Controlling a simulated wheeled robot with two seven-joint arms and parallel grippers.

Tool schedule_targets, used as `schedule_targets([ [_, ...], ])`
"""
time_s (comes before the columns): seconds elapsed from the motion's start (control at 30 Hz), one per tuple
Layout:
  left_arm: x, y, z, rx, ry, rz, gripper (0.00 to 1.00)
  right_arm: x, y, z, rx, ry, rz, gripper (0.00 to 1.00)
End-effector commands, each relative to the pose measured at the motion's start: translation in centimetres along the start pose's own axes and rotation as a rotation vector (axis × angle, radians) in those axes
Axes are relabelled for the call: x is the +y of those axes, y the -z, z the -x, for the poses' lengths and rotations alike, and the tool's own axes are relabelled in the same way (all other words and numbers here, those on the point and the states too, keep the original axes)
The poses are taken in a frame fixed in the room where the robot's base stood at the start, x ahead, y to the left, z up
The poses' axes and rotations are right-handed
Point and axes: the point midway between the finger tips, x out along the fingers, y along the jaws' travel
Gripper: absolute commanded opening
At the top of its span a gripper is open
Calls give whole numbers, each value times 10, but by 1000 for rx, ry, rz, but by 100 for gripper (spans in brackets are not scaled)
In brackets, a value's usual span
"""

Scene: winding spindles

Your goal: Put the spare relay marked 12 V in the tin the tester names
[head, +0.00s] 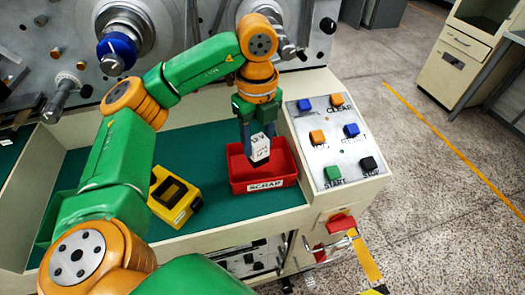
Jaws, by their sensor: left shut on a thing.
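My left gripper (258,134) points down and is shut on a small white relay (260,150). The relay has dark print on it, too small to read surely. It is held over the red tin (239,179), whose front label reads SCRAP. I cannot tell whether the relay's lower end is inside the tin's rim. The yellow tester (184,208) lies on the green mat to the left, partly behind my left arm. Its dark screen shows no reading that I can make out. My right gripper is not in view.
A control panel (335,145) with several coloured buttons is right of the tin. A winding machine (160,25) stands behind. The green mat (225,225) is clear between tester and tin. A green edge (46,231) shows behind my arm at left, mostly hidden.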

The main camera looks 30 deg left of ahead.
Motion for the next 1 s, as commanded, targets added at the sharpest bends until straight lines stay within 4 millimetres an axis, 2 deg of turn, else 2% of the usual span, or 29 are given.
schedule_targets([
  [0.13, -11, -8, -15, -1, -3, 1, 0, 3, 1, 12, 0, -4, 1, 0],
  [0.3, -11, -7, -42, 0, 0, 0, 0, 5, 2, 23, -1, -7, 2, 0],
  [0.63, -11, -7, -49, -1, 2, 0, 0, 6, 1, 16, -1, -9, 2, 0],
  [0.67, -11, -7, -49, -1, 2, 0, 52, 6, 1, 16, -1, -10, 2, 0],
  [0.77, -11, -7, -48, -1, 2, 0, 79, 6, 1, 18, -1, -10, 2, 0],
  [1.0, -11, -7, -48, 0, 2, 0, 79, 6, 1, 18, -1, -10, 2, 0],
])
